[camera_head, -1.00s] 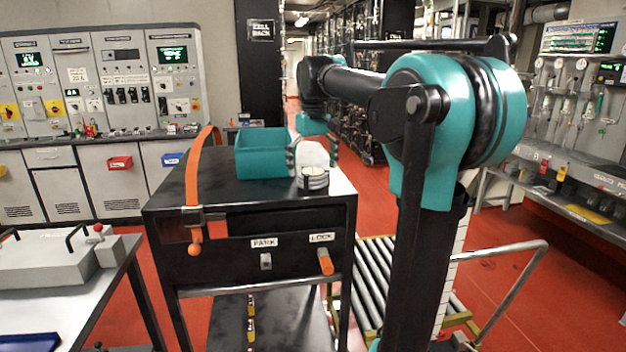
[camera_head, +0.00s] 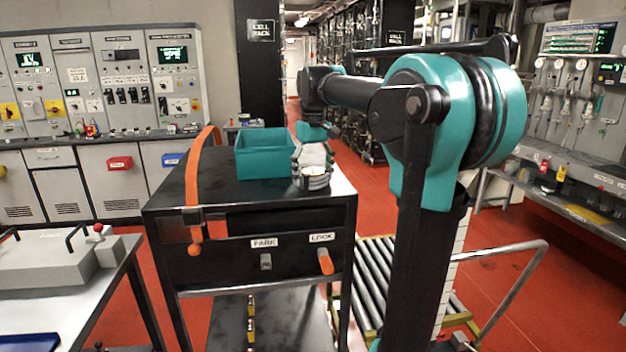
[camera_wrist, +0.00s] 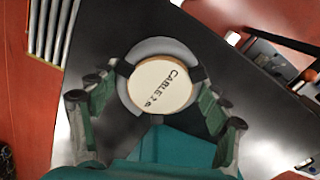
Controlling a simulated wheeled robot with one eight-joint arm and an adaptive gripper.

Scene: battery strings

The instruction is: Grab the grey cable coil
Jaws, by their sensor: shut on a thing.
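The grey cable coil (camera_head: 316,182) lies flat on the black top of the cart (camera_head: 245,193), close to its right front corner. In the wrist view the coil (camera_wrist: 150,48) is a grey ring with dark ties and a cream round label reading "CABLE" and more small text. My gripper (camera_head: 311,169) points down at it, and its fingers (camera_wrist: 150,88) are on two opposite sides of the coil, shut on it. The exact finger contact is partly hidden in the head view.
A teal bin (camera_head: 262,153) stands just left of and behind the coil; it also shows below it in the wrist view (camera_wrist: 165,147). An orange strap (camera_head: 192,175) arches over the cart's left side. A roller conveyor (camera_head: 372,290) stands right of the cart.

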